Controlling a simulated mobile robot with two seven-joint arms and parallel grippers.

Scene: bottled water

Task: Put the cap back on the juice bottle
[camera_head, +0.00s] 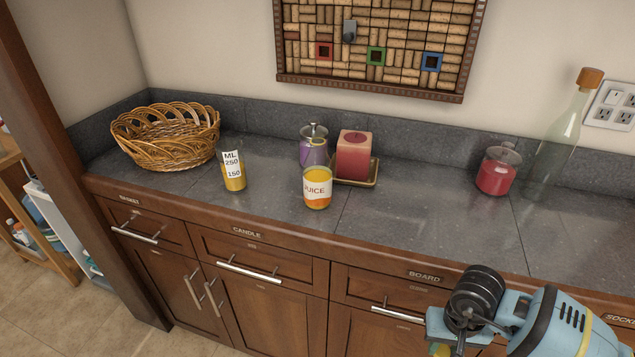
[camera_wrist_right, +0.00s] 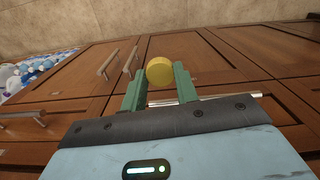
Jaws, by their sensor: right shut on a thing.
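The juice bottle (camera_head: 317,190) stands upright on the grey counter (camera_head: 420,220), near its front edge. It is a short clear container with orange-yellow contents and a JUICE label, and no cap shows on its top. My right gripper (camera_wrist_right: 159,84) is shut on a round yellow cap (camera_wrist_right: 159,71), held between the green fingertips. In the head view the right arm is at the lower right, in front of the drawers, well right of the bottle. There the cap (camera_head: 441,349) shows only partly at the bottom edge. My left gripper is not in view.
A measuring cup (camera_head: 235,184) stands left of the bottle. Behind it are a purple jar (camera_head: 313,153) and a red candle (camera_head: 354,155) on a tray. A wicker basket (camera_head: 165,138) is at far left. A red jar (camera_head: 496,177) and tall glass bottle (camera_head: 558,140) stand right.

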